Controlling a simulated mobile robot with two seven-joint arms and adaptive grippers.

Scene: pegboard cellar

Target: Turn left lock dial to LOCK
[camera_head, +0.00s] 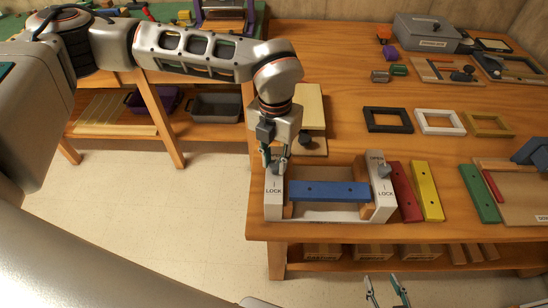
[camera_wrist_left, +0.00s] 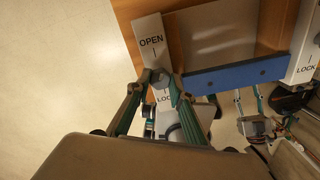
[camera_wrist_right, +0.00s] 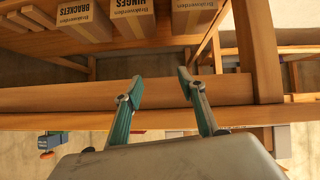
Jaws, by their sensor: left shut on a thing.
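The left lock dial (camera_wrist_left: 161,78) is a grey knob on a white block (camera_head: 274,206) at the left end of the fixture with the blue bar (camera_head: 328,191). My left gripper (camera_head: 275,163) reaches down from above and is shut on this dial; the left wrist view shows a finger on each side of it. The OPEN label (camera_wrist_left: 151,41) is clear there, while LOCK is partly covered by a finger. I cannot tell where the dial points. My right gripper (camera_head: 386,290) is open and empty, low in front of the table; it also shows in the right wrist view (camera_wrist_right: 161,86).
A second dial (camera_head: 384,171) sits on the right white block (camera_head: 381,204). Red (camera_head: 406,191), yellow (camera_head: 427,190) and green (camera_head: 479,193) bars lie to the right. Small frames (camera_head: 388,120) lie behind. The table's front edge and lower shelf are near my right gripper.

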